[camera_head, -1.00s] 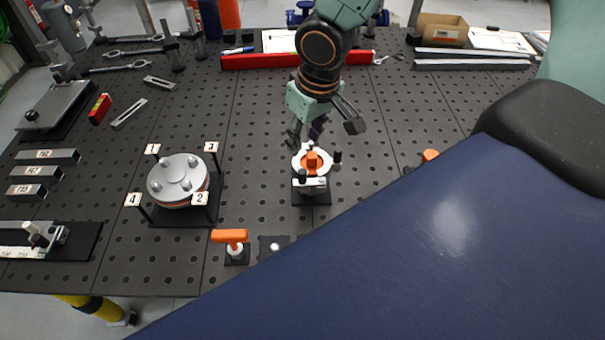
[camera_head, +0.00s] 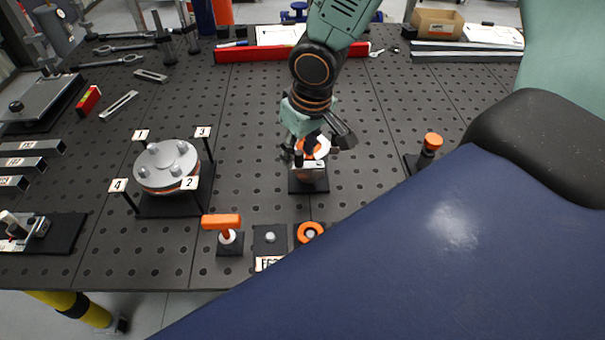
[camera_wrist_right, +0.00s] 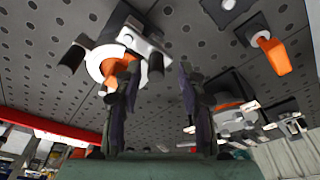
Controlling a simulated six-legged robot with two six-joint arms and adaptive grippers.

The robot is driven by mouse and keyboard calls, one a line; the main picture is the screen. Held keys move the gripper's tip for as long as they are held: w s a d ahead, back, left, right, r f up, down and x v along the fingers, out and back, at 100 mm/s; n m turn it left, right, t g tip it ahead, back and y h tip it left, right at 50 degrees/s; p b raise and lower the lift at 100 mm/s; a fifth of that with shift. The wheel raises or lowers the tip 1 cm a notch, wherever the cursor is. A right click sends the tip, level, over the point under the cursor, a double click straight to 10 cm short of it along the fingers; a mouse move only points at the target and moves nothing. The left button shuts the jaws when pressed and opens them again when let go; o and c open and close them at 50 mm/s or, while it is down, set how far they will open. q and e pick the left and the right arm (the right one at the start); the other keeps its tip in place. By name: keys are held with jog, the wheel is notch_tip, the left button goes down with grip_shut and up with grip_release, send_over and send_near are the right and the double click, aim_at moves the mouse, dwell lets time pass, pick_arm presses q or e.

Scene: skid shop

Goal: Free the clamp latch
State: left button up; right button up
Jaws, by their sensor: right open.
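A small fixture (camera_head: 310,182) with a white ring, an orange centre piece and black knobs stands on the bench in the middle of the head view. It also shows in the right wrist view, with its white ring (camera_wrist_right: 103,62) and orange piece (camera_wrist_right: 112,68) by the left finger. My right gripper (camera_head: 315,148) is over the fixture's top, its fingers open. In the wrist view the gap between the fingers (camera_wrist_right: 158,95) looks empty; contact with the orange piece cannot be told. A toggle clamp (camera_head: 28,232) with a pale handle lies at the far left. My left gripper is not in view.
A round metal flange (camera_head: 166,165) with numbered tags stands left of the fixture. An orange T-handle (camera_head: 221,222), a dark block (camera_head: 270,240) and an orange ring (camera_head: 310,232) sit near the front edge. An orange knob (camera_head: 432,142) stands right. A red bar (camera_head: 250,52) lies behind.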

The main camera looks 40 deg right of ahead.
jog(key=shift+f, duration=0.35)
jog(key=shift+w+d+f, duration=0.15)
jog(key=shift+w+d, duration=0.1)
jog(key=shift+d, duration=0.15)
jog(key=shift+s+a+r, duration=0.3)
jog(key=shift+a, duration=0.25)
jog(key=shift+w+d+f, duration=0.15)
jog(key=shift+d, duration=0.05)
jog(key=shift+c, duration=0.7)
jog(key=shift+a, duration=0.1)
jog(key=c, duration=0.6)
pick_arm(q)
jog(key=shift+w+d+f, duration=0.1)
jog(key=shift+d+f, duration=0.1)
